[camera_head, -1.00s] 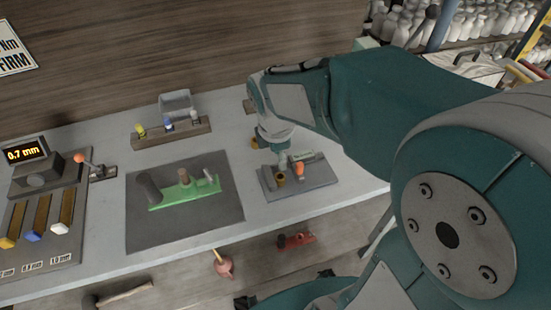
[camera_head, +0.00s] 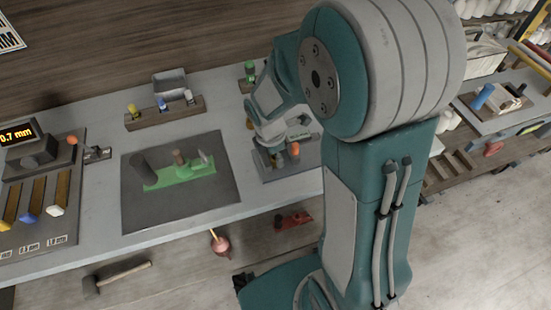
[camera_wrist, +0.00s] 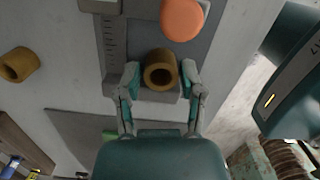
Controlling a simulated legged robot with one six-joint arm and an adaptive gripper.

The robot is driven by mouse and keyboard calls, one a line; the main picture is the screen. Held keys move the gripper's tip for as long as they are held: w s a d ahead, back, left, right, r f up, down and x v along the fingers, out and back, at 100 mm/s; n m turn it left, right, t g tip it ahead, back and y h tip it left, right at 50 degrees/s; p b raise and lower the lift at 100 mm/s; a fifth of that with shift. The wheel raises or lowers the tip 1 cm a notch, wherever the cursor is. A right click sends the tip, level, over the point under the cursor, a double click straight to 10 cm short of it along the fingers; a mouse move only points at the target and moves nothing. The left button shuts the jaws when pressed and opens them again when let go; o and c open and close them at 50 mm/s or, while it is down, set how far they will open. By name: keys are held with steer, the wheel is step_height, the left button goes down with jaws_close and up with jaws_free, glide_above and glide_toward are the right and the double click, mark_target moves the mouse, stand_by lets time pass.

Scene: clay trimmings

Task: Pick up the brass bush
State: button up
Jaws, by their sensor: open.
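A brass bush (camera_wrist: 161,69) stands on a grey fixture, its open bore facing my wrist camera. My gripper (camera_wrist: 160,84) is open, with one finger on each side of this bush; I cannot tell whether either finger touches it. In the head view my gripper (camera_head: 270,137) is over the fixture and largely hides the bush. A second brass-coloured ring (camera_wrist: 19,64) lies on its side on the bench at the left of the wrist view, outside the fingers.
An orange knob (camera_wrist: 182,18) is close beyond the bush on the fixture (camera_head: 304,171). A dark mat (camera_head: 137,217) with a green piece (camera_head: 185,174) lies to the left. A rack (camera_head: 150,119) with coloured pegs stands behind it.

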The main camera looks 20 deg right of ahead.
steer(key=shift+f, duration=0.5)
steer(key=shift+c, duration=0.4)
jaws_close()
steer(key=shift+r, duration=0.15)
